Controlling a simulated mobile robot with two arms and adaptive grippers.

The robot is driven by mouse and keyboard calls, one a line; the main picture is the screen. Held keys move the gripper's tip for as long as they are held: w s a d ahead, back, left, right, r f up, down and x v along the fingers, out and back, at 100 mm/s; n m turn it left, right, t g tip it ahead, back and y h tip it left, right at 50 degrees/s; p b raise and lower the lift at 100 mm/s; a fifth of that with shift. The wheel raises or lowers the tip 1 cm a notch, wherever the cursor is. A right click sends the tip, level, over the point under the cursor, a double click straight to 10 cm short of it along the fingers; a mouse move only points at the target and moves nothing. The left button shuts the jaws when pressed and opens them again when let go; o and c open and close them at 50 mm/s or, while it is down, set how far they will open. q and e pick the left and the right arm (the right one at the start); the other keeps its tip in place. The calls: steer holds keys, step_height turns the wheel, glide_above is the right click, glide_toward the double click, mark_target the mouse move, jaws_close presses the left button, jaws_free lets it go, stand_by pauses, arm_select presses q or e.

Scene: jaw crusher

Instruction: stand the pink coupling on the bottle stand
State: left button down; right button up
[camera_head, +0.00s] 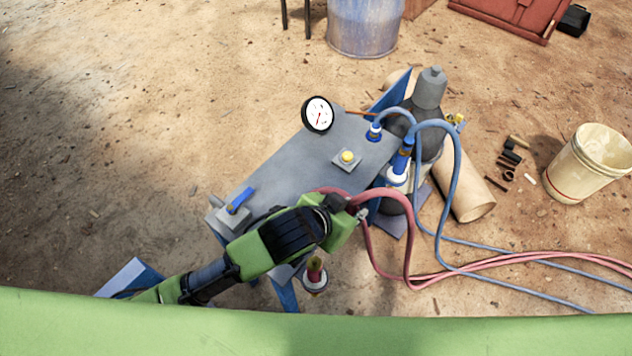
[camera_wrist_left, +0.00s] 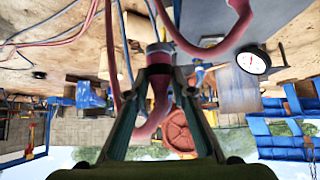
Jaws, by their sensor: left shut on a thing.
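My left gripper (camera_head: 346,208) reaches in from the left over the near end of the grey table (camera_head: 285,160). In the left wrist view, its two fingers (camera_wrist_left: 160,70) are closed around the pink coupling (camera_wrist_left: 159,48), which shows a metallic collar. The pink hose (camera_head: 383,272) loops from the gripper down to the ground on the right; it also shows in the left wrist view (camera_wrist_left: 200,50). A short red post with a white ring (camera_head: 315,276) stands below the gripper, apart from it. I cannot tell for certain which fixture is the bottle stand. My right gripper is out of view.
A pressure gauge (camera_head: 317,115), a yellow button (camera_head: 347,157) and a blue lever (camera_head: 239,201) are on the table. A blue hose (camera_head: 457,180) arches over its right side. A cream bucket (camera_head: 588,163) is far right.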

arm_select(q)
steer(key=w+a+f, duration=0.2)
steer(key=w+f, duration=0.1)
steer(key=w+a+f, duration=0.2)
steer(key=w, duration=0.2)
steer(key=w+a+f, duration=0.2)
steer(key=w+f, duration=0.1)
steer(key=shift+w+f, duration=0.3)
steer(key=shift+w, duration=0.1)
steer(key=shift+w+a+f, duration=0.15)
steer(key=shift+a+f, duration=0.05)
steer(key=shift+f, duration=0.05)
steer(key=shift+w+f+b, duration=0.1)
steer(key=shift+f+b, duration=0.2)
steer(key=shift+f, duration=1.4)
steer(key=shift+f, duration=0.15)
steer(key=c, duration=1.8)
jaws_free()
steer(key=shift+o, duration=0.2)
